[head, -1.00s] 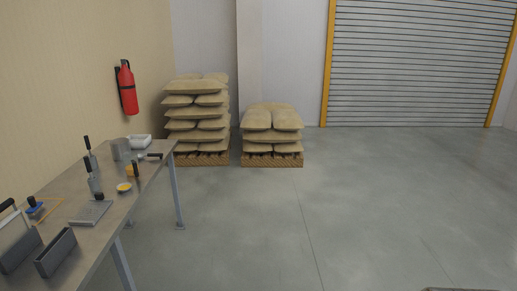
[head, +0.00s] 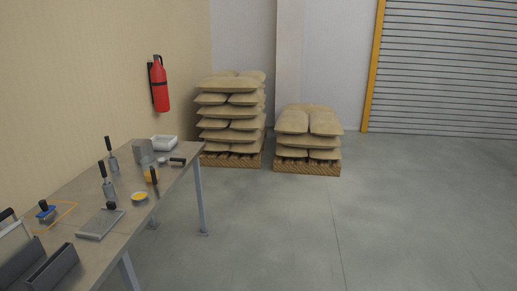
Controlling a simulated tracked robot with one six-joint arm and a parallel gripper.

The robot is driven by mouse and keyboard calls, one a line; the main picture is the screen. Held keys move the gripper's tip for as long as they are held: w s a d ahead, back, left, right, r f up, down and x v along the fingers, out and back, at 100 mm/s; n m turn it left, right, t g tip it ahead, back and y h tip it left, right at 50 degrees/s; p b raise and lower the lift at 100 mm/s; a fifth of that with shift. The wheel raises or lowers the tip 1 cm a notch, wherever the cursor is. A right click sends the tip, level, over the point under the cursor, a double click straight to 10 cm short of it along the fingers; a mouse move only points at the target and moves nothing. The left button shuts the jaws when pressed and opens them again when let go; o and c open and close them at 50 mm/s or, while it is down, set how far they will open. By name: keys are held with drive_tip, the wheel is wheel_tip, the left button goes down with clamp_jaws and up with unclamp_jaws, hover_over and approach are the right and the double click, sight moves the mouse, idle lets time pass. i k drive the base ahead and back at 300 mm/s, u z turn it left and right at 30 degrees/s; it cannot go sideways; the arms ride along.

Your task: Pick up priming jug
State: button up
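On the workbench (head: 165,192) at the left, a plain grey upright container (head: 143,152) stands near the far end. It may be the priming jug, but it is too small to tell and no handle or spout shows clearly. My gripper is not in this view.
The bench also holds a white tub (head: 164,143), black-handled tools (head: 106,188), a yellow-filled dish (head: 139,197), a flat grey plate (head: 100,223) and dark open troughs (head: 52,268). Sack stacks (head: 231,115) (head: 309,130) stand behind. The floor (head: 400,220) at right is clear.

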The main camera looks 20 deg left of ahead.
sight(150, 166)
drive_tip(key=u, duration=0.25)
drive_tip(key=i, duration=1.4)
drive_tip(key=u, duration=0.6)
drive_tip(key=i, duration=0.65)
drive_tip(key=u, duration=0.8)
drive_tip(key=i, duration=0.5)
drive_tip(key=u, duration=1.05)
drive_tip(key=i, duration=1.05)
drive_tip(key=u, duration=0.5)
